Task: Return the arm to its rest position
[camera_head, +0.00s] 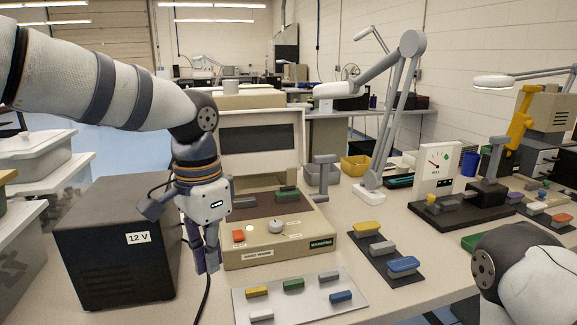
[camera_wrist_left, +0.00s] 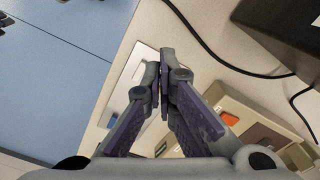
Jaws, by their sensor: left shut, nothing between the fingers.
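My left gripper (camera_head: 207,262) points down in the head view, between the black 12 V box (camera_head: 115,245) and the beige badge press (camera_head: 275,235) with its raised lid. Its fingers are together and hold nothing. In the left wrist view the left gripper (camera_wrist_left: 163,85) shows its purple-lined fingers closed over the table. The press has an orange button (camera_head: 238,236) and a pale round knob on its front panel. My right arm shows at the lower right of the head view, but its gripper is out of frame.
A white plate (camera_head: 300,303) with several coloured badges lies in front of the press. A dark mat (camera_head: 385,258) with badges lies right of it. A desk lamp (camera_head: 395,110), a dial stand (camera_head: 437,170) and a yellow bin (camera_head: 356,168) stand behind. A black cable (camera_wrist_left: 215,55) runs near the gripper.

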